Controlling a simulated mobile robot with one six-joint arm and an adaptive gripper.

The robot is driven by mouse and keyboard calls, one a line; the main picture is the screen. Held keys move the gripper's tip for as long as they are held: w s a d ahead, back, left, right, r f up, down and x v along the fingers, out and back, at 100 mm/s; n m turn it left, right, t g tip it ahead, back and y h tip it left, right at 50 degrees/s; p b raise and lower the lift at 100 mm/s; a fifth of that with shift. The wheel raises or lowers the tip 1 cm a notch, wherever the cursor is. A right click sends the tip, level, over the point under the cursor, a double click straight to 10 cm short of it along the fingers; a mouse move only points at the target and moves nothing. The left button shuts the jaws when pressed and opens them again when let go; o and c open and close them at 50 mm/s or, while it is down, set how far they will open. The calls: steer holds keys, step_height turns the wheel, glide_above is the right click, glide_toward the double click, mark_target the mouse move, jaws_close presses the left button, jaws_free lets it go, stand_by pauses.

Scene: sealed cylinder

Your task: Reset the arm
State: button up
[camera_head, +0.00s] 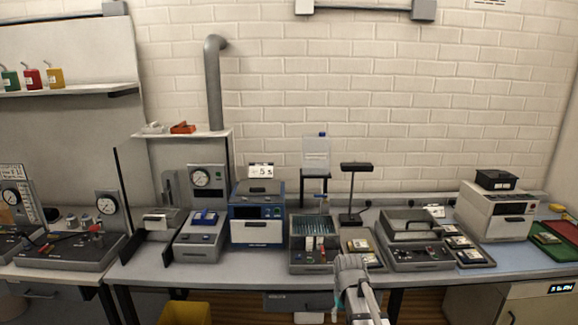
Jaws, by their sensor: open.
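My arm shows at the bottom centre of the head view, in front of the bench. Its pale rounded grey wrist is in front of the bench's front edge. My gripper (338,304) hangs at the left side of the wrist, below the bench edge, small and partly cut off. It is open, and I see nothing held in it. The fingertips are hard to make out.
The long bench (180,277) carries a blue-and-white machine (257,222), a rack of tubes (312,227), a lidded grey device (415,240) and a white oven-like box (497,212). A yellow bin (184,313) stands below. The space before the bench looks clear.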

steer(key=s, duration=1.1)
steer(key=shift+s+d, duration=0.35)
steer(key=shift+d, duration=0.1)
